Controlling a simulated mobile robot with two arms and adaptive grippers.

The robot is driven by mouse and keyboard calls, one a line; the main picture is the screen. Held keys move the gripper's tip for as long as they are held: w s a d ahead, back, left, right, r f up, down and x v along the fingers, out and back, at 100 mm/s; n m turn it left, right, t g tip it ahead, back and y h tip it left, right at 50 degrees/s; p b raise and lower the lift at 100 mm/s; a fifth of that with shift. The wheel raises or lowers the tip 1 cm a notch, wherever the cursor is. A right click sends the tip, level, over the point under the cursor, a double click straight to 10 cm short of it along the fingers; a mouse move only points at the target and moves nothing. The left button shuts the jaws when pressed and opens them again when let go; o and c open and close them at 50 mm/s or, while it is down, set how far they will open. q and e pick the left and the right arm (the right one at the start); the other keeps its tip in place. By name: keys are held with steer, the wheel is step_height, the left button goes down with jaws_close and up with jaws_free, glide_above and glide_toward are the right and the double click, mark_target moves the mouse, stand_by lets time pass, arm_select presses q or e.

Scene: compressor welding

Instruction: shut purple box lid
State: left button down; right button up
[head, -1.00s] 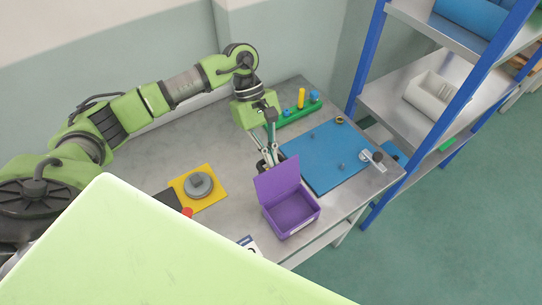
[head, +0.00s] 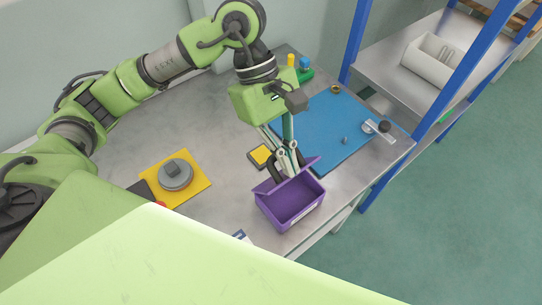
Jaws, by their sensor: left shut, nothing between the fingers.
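The purple box (head: 290,212) stands on the grey table near its front edge, its inside visible and empty. Its purple lid (head: 265,187) is raised along the box's back side and shows nearly edge-on as a thin strip, so the box is open. My left gripper (head: 287,168) points down right behind the lid, with its fingers shut and empty. The fingertips are partly hidden by the lid, and I cannot tell whether they touch it. My right gripper is not in view.
A blue mat (head: 325,130) with small parts and a metal bracket (head: 378,131) lies right of my gripper. A yellow plate with a grey round part (head: 176,174) lies to the left. A blue-posted shelf (head: 395,80) stands at the right.

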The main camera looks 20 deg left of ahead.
arm_select(q)
steer(key=shift+s+d+f+t+y+b, duration=0.3)
steer(key=shift+d+f+y+b, duration=0.2)
steer(key=shift+d+b, duration=0.35)
steer(key=shift+s+d+f+t+y+b, duration=0.15)
steer(key=shift+s+d+f+y+b, duration=0.35)
steer(key=shift+b, duration=0.6)
steer(key=shift+s+d+f+t+y+b, duration=0.3)
steer(key=shift+d+f+b, duration=0.2)
steer(key=shift+d+b, duration=0.4)
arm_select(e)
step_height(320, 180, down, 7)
arm_select(q)
steer(key=shift+a, duration=0.1)
